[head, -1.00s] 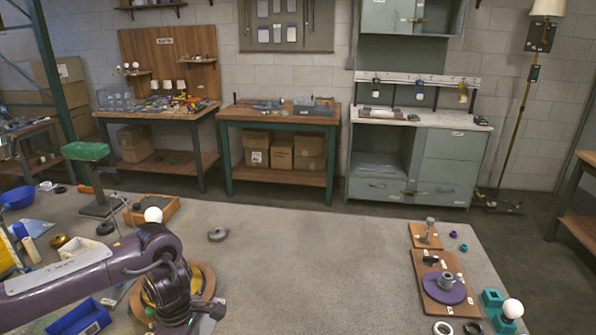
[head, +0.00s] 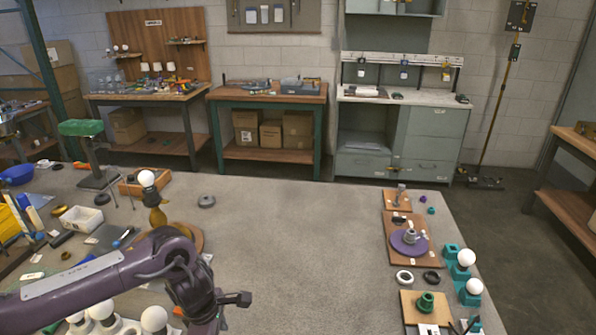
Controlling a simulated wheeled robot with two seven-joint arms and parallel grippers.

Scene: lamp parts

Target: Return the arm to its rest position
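My purple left arm comes in from the left edge over the table. Its gripper (head: 235,299) points right and down near the lower middle; only a dark part of it shows, so I cannot see whether its fingers are apart. I see nothing held in it. My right arm and gripper are not in view.
White bulbs (head: 153,318) stand close below my arm. At right are a purple disc (head: 409,242) on a board, teal holders with bulbs (head: 467,258), and a green part (head: 425,302) on a board. The grey table's middle (head: 290,235) is clear.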

